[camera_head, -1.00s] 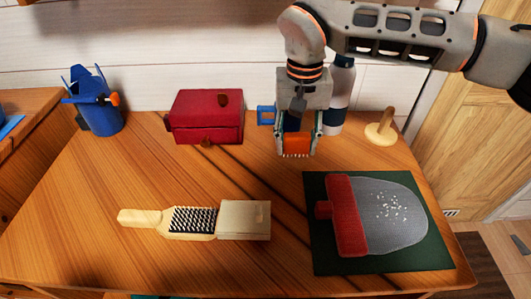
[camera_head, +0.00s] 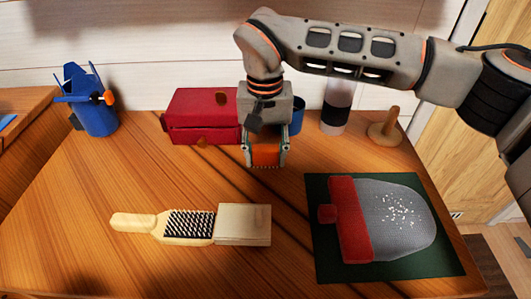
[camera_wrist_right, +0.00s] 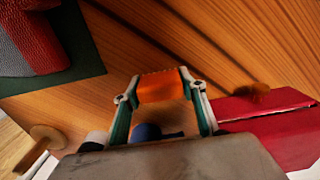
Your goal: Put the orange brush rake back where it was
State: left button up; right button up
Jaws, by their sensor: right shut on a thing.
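The orange brush rake (camera_head: 265,154) is held between the fingers of my right gripper (camera_head: 265,160), its toothed edge pointing down. It also shows in the right wrist view (camera_wrist_right: 161,85), between the two fingertips. The gripper is above the back middle of the table, just right of the red box. I cannot tell how far the rake is above the wood. The rake's upper part is hidden by the gripper. My left gripper is not in view.
A red box (camera_head: 200,116) stands at the back; a blue mug (camera_head: 298,116) and a bottle (camera_head: 336,105) stand behind my arm. A wooden brush (camera_head: 190,224), a pale block (camera_head: 243,225), a green mat (camera_head: 320,265) with a red-and-grey mitt (camera_head: 400,225), a wooden peg (camera_head: 386,130) and a blue container (camera_head: 95,115) surround bare wood.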

aim_at(265, 147)
jog(key=o, duration=1.1)
jog(key=shift+f, duration=0.15)
jog(key=shift+r+p, duration=0.65)
jog(key=shift+r, duration=3.3)
